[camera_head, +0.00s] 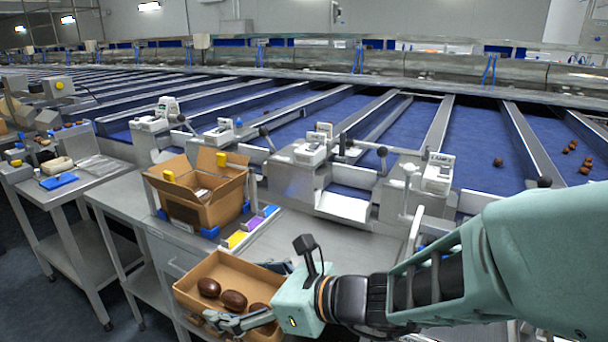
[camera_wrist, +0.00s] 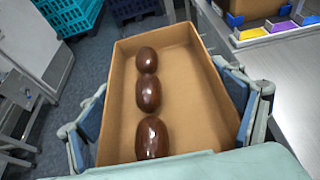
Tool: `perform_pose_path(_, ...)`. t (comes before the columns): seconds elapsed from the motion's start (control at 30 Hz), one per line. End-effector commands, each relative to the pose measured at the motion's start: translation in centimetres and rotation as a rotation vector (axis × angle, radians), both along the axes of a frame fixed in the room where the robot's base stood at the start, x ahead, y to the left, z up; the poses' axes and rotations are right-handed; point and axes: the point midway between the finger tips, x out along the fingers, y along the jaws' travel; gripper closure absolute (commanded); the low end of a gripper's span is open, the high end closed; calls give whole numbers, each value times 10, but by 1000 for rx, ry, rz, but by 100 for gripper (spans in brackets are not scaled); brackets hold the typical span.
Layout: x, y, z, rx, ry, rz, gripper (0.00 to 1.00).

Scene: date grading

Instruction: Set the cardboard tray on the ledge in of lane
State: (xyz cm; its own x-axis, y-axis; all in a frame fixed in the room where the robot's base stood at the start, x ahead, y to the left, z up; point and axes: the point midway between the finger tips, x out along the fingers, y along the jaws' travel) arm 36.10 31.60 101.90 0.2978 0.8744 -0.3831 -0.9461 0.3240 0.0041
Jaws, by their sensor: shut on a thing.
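The cardboard tray (camera_head: 195,268) is a shallow open brown box holding three dark glossy dates (camera_head: 234,300). In the wrist view the tray (camera_wrist: 205,100) fills the middle, with the dates (camera_wrist: 148,93) in a line along its left half. My gripper (camera_head: 262,297) is shut on the tray; in the wrist view one finger presses each side wall. The tray is at the bottom of the head view, in front of the steel bench edge. Whether it touches anything below is hidden. Lanes with blue belts (camera_head: 410,130) run behind; I cannot tell which ledge is meant.
A taller open carton (camera_head: 205,205) stands on the steel bench with yellow and purple blocks (camera_head: 238,238) beside it. White scales (camera_head: 310,150) and levers line the lane fronts. Bare bench (camera_head: 310,240) shows right of the carton. Blue and teal crates (camera_wrist: 70,15) stand on the floor.

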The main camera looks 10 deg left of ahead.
Motion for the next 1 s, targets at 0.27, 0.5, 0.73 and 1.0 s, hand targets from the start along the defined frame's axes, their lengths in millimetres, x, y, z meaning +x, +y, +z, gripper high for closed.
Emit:
perform_pose_path(0.27,0,1,4,-1,-13,2,37)
perform_pose_path(0.5,15,-12,2,2,-12,-17,37)
perform_pose_path(0.73,40,-37,-2,8,-11,-49,37)
perform_pose_path(1.0,79,-88,-12,12,-15,-103,37)
